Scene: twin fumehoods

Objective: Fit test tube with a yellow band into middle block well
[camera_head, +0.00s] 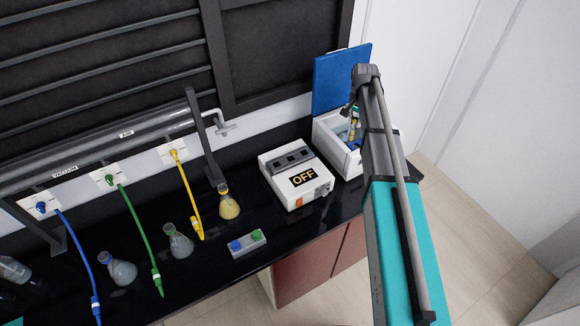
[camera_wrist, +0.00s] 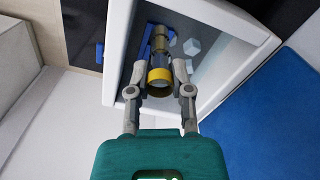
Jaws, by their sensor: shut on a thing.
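The test tube with a yellow band (camera_wrist: 159,76) is between the fingers of my gripper (camera_wrist: 158,88), which is shut on it. The tube points down into an open white box (camera_wrist: 118,45). In the head view my gripper (camera_head: 354,112) is over this box (camera_head: 329,149), and the tube shows only as a small yellowish shape. The tube's lower end is near a blue piece (camera_wrist: 143,48) inside the box; I cannot tell whether they touch. The block (camera_head: 291,158) with several dark wells is on top of a white device marked OFF (camera_head: 302,180), left of the box.
The box's blue lid (camera_head: 341,78) stands open behind it. Pale cubes (camera_wrist: 191,47) lie inside the box. A small grey holder with blue and green caps (camera_head: 247,244) and a yellow flask (camera_head: 227,205) stand left of the device. Coloured hoses and other flasks occupy the left bench.

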